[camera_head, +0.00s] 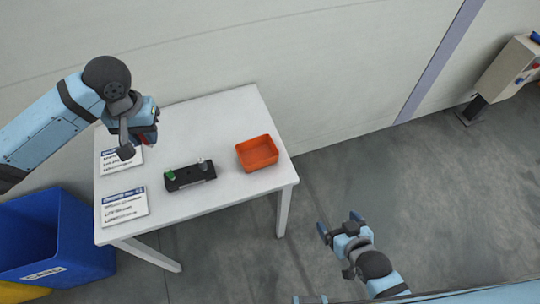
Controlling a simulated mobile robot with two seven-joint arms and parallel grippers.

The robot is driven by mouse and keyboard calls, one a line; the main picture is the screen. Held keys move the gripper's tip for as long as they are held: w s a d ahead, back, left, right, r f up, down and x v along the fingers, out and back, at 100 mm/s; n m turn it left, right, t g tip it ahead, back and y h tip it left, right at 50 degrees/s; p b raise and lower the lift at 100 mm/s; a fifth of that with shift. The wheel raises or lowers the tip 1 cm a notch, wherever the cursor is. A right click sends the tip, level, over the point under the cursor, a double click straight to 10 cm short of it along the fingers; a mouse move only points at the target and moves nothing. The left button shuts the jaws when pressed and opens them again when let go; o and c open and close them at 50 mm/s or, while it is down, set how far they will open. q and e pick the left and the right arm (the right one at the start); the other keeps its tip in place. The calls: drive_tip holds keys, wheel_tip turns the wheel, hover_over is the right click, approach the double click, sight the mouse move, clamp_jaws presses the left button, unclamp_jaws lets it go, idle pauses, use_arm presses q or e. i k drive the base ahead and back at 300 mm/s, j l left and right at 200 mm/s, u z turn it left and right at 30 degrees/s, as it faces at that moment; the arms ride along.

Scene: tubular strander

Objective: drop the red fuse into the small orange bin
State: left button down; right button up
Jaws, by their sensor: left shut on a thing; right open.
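Most of the fuse is hidden by the gripper. The small orange bin (257,153) stands on the right part of the table, to the right of my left gripper, and looks empty. My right gripper (338,226) is open and empty, over the floor to the right of the table.
A black holder (189,177) with a green piece and a clear or grey piece stands between the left gripper and the bin. Two printed cards (124,206) lie on the table's left side. A blue crate (70,240) stands at lower left. A beige cabinet (505,72) is far right.

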sight(252, 159)
drive_tip(key=i+l+u, duration=0.15)
drive_tip(key=l, duration=0.2)
drive_tip(key=i+l+u, duration=0.1)
drive_tip(key=l, duration=0.25)
drive_tip(key=i+l+u, duration=0.15)
drive_tip(key=l, duration=0.2)
drive_tip(key=l+u, duration=0.15)
drive_tip(key=l, duration=0.2)
